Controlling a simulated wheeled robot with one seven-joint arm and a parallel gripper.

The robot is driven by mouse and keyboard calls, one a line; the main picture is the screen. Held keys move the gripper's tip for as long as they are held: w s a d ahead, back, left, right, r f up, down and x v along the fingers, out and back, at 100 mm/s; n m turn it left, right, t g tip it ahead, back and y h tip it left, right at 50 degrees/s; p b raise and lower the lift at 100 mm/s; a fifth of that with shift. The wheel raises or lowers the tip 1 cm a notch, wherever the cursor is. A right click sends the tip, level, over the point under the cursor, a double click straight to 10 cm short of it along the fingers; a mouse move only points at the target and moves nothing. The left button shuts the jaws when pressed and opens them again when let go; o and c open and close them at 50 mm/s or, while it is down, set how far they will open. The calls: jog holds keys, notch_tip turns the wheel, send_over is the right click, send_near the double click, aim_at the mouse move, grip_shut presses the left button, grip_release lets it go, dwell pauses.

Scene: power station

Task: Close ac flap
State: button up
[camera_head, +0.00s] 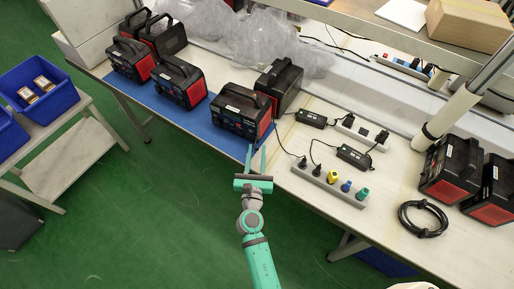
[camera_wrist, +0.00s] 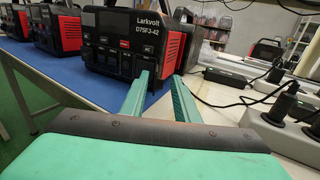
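A black and red power station (camera_head: 240,112) stands at the right end of the blue mat, just beyond my gripper. In the wrist view this power station (camera_wrist: 132,45) shows a label reading "Larkvolt D7SFJ-42" and a dark front with sockets and a screen. My gripper (camera_head: 257,152) is open and empty, at the table's front edge. In the wrist view its two green fingers (camera_wrist: 160,80) are apart, pointing at the lower right of the power station's front. I cannot tell whether they touch it.
Several other power stations stand left on the blue mat (camera_head: 205,118) and at the table's right. Power strips (camera_head: 330,184) with plugs, black adapters (camera_head: 354,157) and a coiled cable (camera_head: 424,219) lie right of my gripper. A side shelf with blue bins (camera_head: 40,88) is left. Open green floor lies in front.

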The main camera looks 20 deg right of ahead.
jog(key=shift+x, duration=1.05)
grip_shut()
